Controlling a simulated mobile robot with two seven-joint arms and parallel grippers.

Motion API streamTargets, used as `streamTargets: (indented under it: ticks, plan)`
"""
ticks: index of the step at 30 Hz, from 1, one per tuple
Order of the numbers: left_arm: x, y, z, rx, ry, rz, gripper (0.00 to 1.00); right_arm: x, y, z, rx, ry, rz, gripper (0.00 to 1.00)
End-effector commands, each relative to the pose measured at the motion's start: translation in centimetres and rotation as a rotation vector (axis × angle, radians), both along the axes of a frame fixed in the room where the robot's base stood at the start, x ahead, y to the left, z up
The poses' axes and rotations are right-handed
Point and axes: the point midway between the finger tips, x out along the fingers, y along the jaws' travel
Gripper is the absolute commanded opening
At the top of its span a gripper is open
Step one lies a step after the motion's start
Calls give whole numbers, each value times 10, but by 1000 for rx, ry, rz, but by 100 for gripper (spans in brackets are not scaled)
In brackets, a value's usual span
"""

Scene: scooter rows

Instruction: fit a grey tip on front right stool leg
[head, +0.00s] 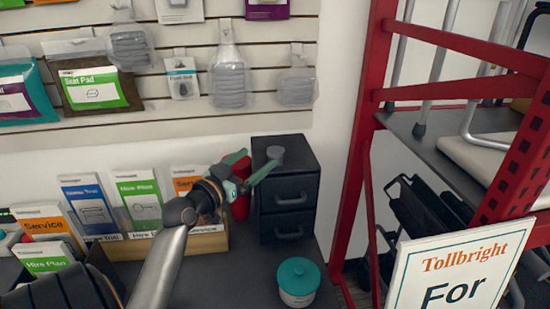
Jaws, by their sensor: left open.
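A grey tip (275,155) sits on top of the dark two-drawer cabinet (290,190). My left gripper (259,165) is open, with its green fingers at the cabinet's left edge. One finger reaches over the top close to the grey tip; I cannot tell whether they touch. I cannot tell which is the front right stool leg, and the stool's upper part is out of view. My right gripper is not in view.
A red container (240,203) stands just behind my left gripper. A teal-lidded tub (298,281) is in front of the cabinet. Brochures (138,200) fill a wooden holder at left. The red rack post (362,140) and a Tollbright sign (458,268) stand at right.

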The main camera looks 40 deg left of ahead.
Motion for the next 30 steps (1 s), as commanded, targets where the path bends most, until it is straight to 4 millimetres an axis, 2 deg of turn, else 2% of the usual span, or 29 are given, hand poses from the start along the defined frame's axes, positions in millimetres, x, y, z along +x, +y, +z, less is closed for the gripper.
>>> streamTargets:
  ticks: [2,5,15,23,30]
  plan:
    - [-4,-2,-3,-23,11,-15,93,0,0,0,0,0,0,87]
    - [4,-2,-3,-33,13,-20,93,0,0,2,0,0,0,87]
    - [56,4,-4,-30,14,-18,93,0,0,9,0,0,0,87]
    - [72,5,-5,-29,14,-18,93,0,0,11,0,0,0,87]
    - [103,9,-10,-30,13,-19,93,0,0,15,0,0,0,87]
